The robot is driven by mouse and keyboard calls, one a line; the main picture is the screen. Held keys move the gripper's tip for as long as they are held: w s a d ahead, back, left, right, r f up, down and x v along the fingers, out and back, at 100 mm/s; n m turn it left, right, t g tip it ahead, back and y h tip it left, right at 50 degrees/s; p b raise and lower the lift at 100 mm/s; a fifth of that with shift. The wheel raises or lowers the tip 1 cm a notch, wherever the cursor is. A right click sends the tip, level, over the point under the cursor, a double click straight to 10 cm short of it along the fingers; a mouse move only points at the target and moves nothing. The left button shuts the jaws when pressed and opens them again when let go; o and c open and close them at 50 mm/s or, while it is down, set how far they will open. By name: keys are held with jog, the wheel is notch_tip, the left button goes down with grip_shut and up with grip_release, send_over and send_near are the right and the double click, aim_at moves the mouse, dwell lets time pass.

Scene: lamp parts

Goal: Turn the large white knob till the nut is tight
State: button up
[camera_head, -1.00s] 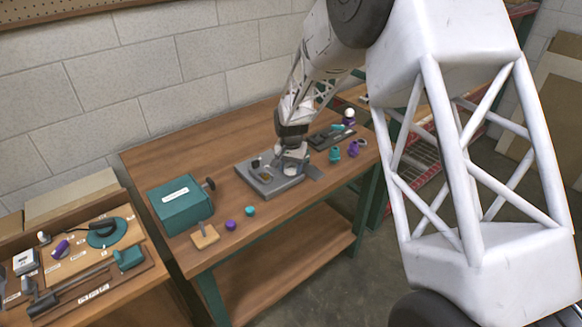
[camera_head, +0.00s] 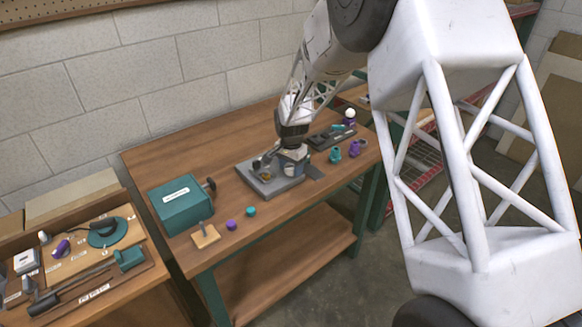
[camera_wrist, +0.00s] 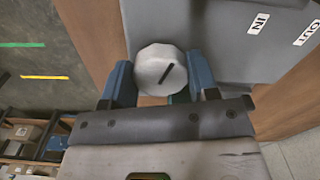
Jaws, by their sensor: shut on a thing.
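The large white knob (camera_wrist: 160,70) is round with a dark slot mark on its face, in the wrist view. My gripper (camera_wrist: 160,80) has its two blue fingers on either side of the knob and is shut on it. In the head view my gripper (camera_head: 290,162) is low over the right part of the grey fixture plate (camera_head: 262,182) on the workbench. There the arm and gripper cover most of the knob. The nut cannot be made out in either view.
Labels "IN" (camera_wrist: 258,22) and "OUT" (camera_wrist: 307,33) mark the grey surface beside the knob. A teal box (camera_head: 180,205) stands left of the plate, with purple (camera_head: 232,225) and teal (camera_head: 251,211) knobs in front. A dark tray (camera_head: 330,137) and small parts lie to the right.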

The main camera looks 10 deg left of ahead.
aim_at(291, 167)
jog(key=o, duration=0.9)
jog(key=shift+r, duration=0.15)
jog(key=shift+r, duration=3.8)
